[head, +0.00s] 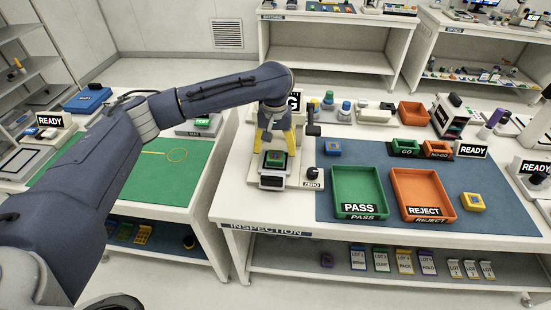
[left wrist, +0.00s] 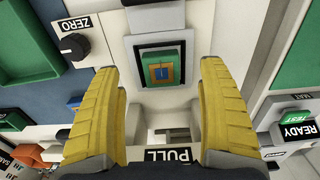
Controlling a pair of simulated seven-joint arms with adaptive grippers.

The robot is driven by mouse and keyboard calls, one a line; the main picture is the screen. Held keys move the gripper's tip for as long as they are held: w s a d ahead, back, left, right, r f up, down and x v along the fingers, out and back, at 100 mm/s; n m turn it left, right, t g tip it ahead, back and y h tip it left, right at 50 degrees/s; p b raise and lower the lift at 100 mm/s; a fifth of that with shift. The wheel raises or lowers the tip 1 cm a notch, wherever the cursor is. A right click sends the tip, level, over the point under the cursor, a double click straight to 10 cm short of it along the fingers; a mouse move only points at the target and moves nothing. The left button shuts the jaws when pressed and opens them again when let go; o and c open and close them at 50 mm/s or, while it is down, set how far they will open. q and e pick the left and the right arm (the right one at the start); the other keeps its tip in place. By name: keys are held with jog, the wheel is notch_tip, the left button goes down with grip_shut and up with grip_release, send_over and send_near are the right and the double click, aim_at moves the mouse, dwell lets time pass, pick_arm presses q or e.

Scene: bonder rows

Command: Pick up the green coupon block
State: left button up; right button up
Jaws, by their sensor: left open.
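The green coupon block (head: 275,156) sits on the dark plate of a white measuring device on the inspection table. In the left wrist view the green coupon block (left wrist: 151,66) shows a green border, an orange square and a blue centre. My left gripper (head: 273,137) hangs over the device with its yellow fingers apart. In the left wrist view its fingers (left wrist: 158,70) stand on either side of the block with clear gaps, and nothing is between them but the view of the block. I cannot tell the height gap exactly. My right gripper is not in view.
A green PASS tray (head: 372,212) and an orange REJECT tray (head: 439,217) stand right of the device on a blue mat. A blue block (head: 333,147) and a yellow block (head: 473,202) lie on that mat. A ZERO knob (left wrist: 74,46) is close beside the plate.

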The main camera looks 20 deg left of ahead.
aim_at(275, 160)
pick_arm(q)
jog(key=shift+f, duration=2.85)
jog(key=shift+c, duration=0.3)
jog(key=c, duration=1.4)
jog(key=shift+o, duration=0.2)
